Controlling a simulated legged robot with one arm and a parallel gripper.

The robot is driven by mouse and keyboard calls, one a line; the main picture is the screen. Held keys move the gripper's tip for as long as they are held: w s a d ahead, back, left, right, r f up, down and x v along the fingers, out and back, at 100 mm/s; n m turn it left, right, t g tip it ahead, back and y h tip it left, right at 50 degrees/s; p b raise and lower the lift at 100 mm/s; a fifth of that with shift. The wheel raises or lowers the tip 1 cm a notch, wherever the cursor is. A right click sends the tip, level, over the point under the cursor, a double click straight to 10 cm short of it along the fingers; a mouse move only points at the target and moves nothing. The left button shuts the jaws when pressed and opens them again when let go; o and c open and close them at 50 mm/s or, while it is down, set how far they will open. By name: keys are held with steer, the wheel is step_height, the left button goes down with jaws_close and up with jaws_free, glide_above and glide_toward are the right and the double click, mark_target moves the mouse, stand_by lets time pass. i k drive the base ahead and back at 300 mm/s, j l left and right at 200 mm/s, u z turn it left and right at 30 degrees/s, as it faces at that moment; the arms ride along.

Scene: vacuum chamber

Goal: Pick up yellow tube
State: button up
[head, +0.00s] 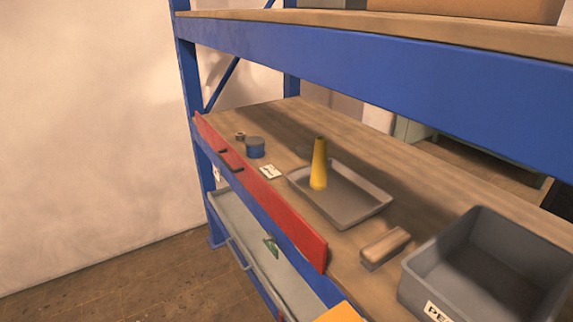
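The yellow tube (319,165) stands upright, narrowing toward its top. It rests in the shallow grey tray (350,212) on the middle wooden shelf. Nothing touches the tube apart from the tray beneath it. I do not see my gripper in the head view.
The blue upper beam (390,78) crosses above the tray. A red strip (265,195) runs along the shelf's left edge. A blue-grey cylinder (255,149) and a small card (270,172) lie left of the tray. A brush-like block (385,248) and grey bin (487,267) stand right.

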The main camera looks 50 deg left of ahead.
mark_target(319, 174)
steer(key=u, duration=1.75)
steer(key=i+j, duration=0.15)
steer(key=j, duration=0.2)
steer(key=i+j+z, duration=0.25)
steer(key=j+z, duration=0.25)
steer(key=j, duration=0.25)
steer(key=j+z, duration=0.2)
steer(key=j, duration=0.2)
steer(key=i, duration=0.05)
